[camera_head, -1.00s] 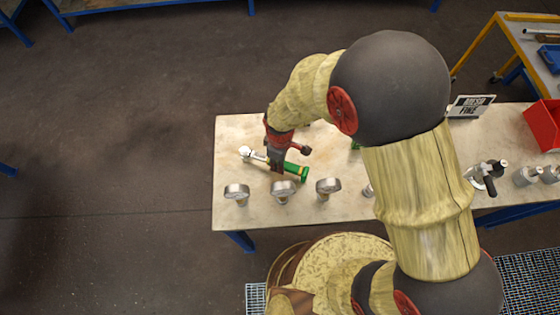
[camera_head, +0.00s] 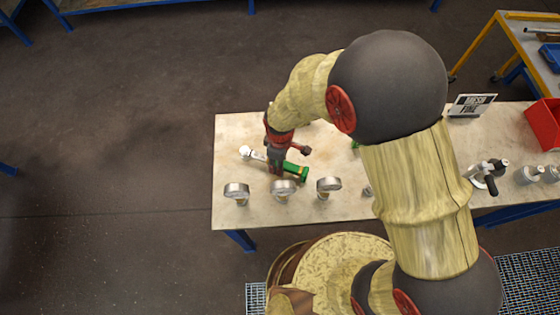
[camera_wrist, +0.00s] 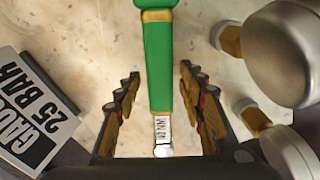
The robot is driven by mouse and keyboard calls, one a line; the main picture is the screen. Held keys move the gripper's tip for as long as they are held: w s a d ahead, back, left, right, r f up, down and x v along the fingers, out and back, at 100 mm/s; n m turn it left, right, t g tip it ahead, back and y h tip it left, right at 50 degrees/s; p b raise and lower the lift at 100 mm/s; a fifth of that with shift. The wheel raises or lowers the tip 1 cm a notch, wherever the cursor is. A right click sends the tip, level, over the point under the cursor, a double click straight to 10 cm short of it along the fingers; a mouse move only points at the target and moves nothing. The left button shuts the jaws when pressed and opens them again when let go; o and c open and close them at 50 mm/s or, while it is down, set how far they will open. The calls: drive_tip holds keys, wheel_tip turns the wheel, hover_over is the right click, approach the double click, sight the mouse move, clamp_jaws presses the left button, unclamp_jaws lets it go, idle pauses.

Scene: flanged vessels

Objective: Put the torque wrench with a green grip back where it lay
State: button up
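The torque wrench with a green grip (camera_head: 297,171) lies on the left part of the pale worktop, its silver head (camera_head: 245,152) toward the left. In the wrist view its green grip (camera_wrist: 158,60) runs down the middle, with a marked metal shaft below it. My gripper (camera_head: 276,170) is over the wrench's middle. In the wrist view my gripper (camera_wrist: 160,100) is open, with one finger on each side of the wrench and a visible gap to both. The wrench's middle is hidden by my gripper in the head view.
Several pressure gauges, one of them here (camera_head: 328,188), stand along the worktop's (camera_head: 235,128) near edge, close to the wrench. A gauge sign (camera_wrist: 38,108) is at left in the wrist view. A red bin (camera_head: 543,125) is at far right. Another green piece (camera_head: 355,145) is mostly behind my arm.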

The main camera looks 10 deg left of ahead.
drive_tip(key=shift+o, duration=0.2)
wheel_tip(320, 180, up, 12)
idle(0.6)
drive_tip(key=shift+s, duration=0.1)
drive_tip(key=s+d+r+m+t+b, duration=0.2)
drive_tip(key=d+r+m, duration=0.6)
drive_tip(key=d, duration=0.5)
drive_tip(key=s+d+r+m+t+b, duration=0.3)
drive_tip(key=s+d+r+m, duration=0.3)
drive_tip(key=d+r, duration=0.4)
drive_tip(key=d+m+b, duration=0.1)
drive_tip(key=d, duration=0.2)
drive_tip(key=shift+s+r+m+t, duration=0.25)
drive_tip(key=shift+s+m+t, duration=0.05)
drive_tip(key=shift+s+m, duration=0.1)
